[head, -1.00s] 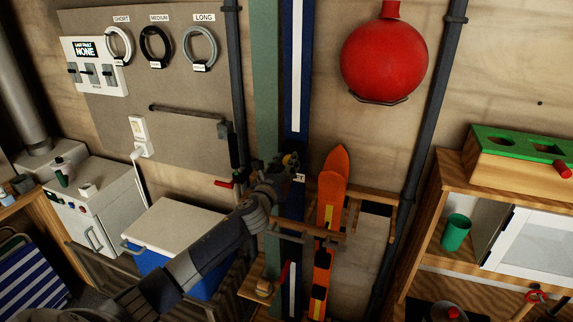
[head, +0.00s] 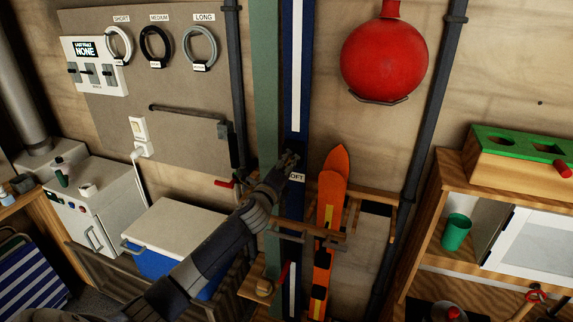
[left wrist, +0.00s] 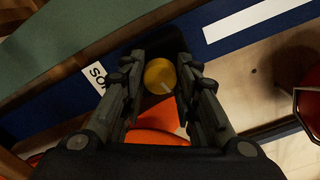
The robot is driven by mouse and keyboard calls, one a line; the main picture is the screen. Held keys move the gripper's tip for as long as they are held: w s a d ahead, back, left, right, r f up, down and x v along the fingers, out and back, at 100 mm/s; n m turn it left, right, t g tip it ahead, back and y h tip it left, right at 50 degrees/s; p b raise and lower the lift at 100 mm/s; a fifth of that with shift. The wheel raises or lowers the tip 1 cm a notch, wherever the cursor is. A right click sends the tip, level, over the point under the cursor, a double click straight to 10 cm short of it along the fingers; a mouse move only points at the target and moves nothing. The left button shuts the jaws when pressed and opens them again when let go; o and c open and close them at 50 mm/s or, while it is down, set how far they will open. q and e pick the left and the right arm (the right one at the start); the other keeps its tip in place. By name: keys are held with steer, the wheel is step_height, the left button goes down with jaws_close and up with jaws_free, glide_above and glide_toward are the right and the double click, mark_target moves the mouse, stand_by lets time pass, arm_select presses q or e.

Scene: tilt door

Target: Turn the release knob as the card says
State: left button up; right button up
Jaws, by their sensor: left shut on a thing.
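The release knob (left wrist: 160,76) is round and yellow with a pale pointer mark. It sits between the two fingers of my left gripper (left wrist: 162,88) in the left wrist view, and the gripper is shut on it. In the head view my left gripper (head: 288,160) is at the tall blue ski (head: 296,120) with a white stripe, and it hides the knob. A white label reading "OFT" (head: 297,177) shows just below the fingers; its "SO" part (left wrist: 97,76) shows in the left wrist view. No instruction card can be made out. My right gripper is not in view.
An orange ski (head: 333,185) stands just right of the blue one, and a green board (head: 266,90) just left. A wooden rack (head: 310,229) crosses below. A red round vessel (head: 384,55) hangs at upper right.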

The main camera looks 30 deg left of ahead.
arm_select(q)
steer(key=n, duration=0.3)
steer(key=shift+n, duration=0.4)
steer(key=n, duration=0.3)
steer(key=shift+n, duration=0.3)
steer(key=n, duration=0.3)
steer(key=shift+n, duration=0.3)
steer(key=shift+n+p, duration=0.5)
steer(key=shift+n, duration=1.4)
steer(key=o, duration=1.1)
steer(key=shift+c, duration=0.2)
steer(key=shift+s+f, duration=0.1)
steer(key=v, duration=1.1)
steer(key=shift+s, duration=0.4)
